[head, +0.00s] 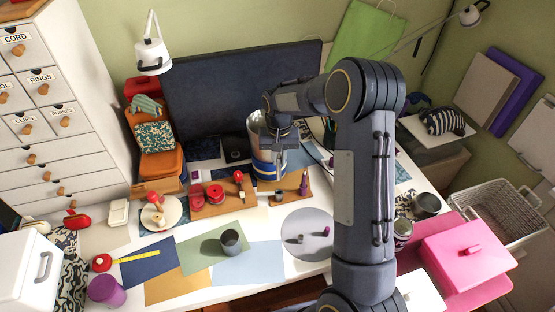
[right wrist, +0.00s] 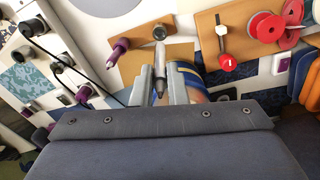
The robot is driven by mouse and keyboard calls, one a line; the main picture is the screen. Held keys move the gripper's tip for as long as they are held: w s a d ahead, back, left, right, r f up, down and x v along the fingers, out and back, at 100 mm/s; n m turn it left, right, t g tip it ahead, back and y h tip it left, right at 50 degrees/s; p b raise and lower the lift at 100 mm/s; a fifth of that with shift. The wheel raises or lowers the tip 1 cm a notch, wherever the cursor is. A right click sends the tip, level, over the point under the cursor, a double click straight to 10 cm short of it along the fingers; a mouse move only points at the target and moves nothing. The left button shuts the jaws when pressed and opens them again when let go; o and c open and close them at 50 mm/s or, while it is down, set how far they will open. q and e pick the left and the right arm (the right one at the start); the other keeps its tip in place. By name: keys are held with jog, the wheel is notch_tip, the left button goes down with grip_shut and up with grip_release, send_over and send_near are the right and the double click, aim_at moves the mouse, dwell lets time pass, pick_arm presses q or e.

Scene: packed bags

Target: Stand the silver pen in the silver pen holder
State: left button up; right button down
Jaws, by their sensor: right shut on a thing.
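My right gripper (head: 280,148) hangs fingers-down over the back of the desk. In the right wrist view the right gripper (right wrist: 160,90) is shut on the slim silver pen (right wrist: 160,66), whose dark end lies between the fingers. A short grey cylinder, which looks like the silver pen holder (head: 278,195), stands on the wooden board below. It also shows in the right wrist view (right wrist: 160,33), just beyond the pen; I cannot tell whether they touch. My left gripper is not in view.
A purple upright piece (head: 303,184) stands beside the grey cylinder on the board. A blue-banded pot (head: 267,168) stands close behind the gripper. Red spools (head: 215,193) lie to the left. A grey cup (head: 231,242) stands on a green sheet in front.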

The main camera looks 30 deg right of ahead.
aim_at(279, 180)
jog(key=shift+f+b, duration=2.2)
jog(key=shift+f, duration=0.75)
jog(key=shift+f+b, duration=1.95)
jog(key=shift+f, duration=0.45)
jog(key=c, duration=1.4)
grip_release()
jog(key=shift+o, duration=0.2)
jog(key=shift+r, duration=3.9)
